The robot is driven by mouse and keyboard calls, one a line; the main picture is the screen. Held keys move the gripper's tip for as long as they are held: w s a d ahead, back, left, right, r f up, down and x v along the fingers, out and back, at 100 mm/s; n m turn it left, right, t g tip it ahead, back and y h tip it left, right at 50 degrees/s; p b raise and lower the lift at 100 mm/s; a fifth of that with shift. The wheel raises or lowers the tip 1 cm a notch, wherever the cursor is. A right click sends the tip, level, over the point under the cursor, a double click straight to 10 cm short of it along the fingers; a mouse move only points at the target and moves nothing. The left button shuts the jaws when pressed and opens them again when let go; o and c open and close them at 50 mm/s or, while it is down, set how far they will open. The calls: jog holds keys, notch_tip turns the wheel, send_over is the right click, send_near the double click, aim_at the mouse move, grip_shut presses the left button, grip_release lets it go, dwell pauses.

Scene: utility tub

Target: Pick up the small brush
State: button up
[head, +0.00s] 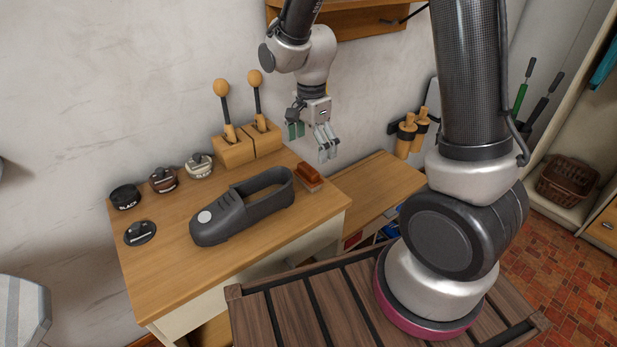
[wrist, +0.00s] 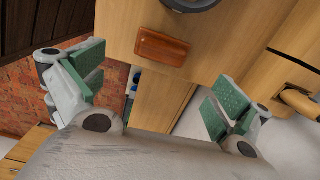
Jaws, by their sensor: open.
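A small reddish-brown block-shaped brush (head: 309,175) lies on the right end of the wooden worktop, just right of the dark shoe's heel. It also shows in the wrist view (wrist: 162,46), at the top middle, its long side running roughly across the picture. Two thin tools with round wooden knobs, a left one (head: 223,100) and a right one (head: 256,90), stand in wooden blocks at the back; I cannot tell whether they are brushes too. My gripper (head: 311,139) is open and empty above the worktop's right end. Its green-padded fingers are wide apart in the wrist view (wrist: 155,88).
The dark grey shoe (head: 240,208) fills the middle of the worktop (head: 180,275). Several small tins, one black (head: 125,196), stand at its left. Wooden-handled tools (head: 407,135) hang on the wall at right. A lower wooden surface (head: 375,185) adjoins at right.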

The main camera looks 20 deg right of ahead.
aim_at(310, 167)
jog(key=f, duration=0.7)
jog(key=shift+a+f, duration=0.2)
jog(key=shift+f, duration=0.2)
jog(key=c, duration=1.1)
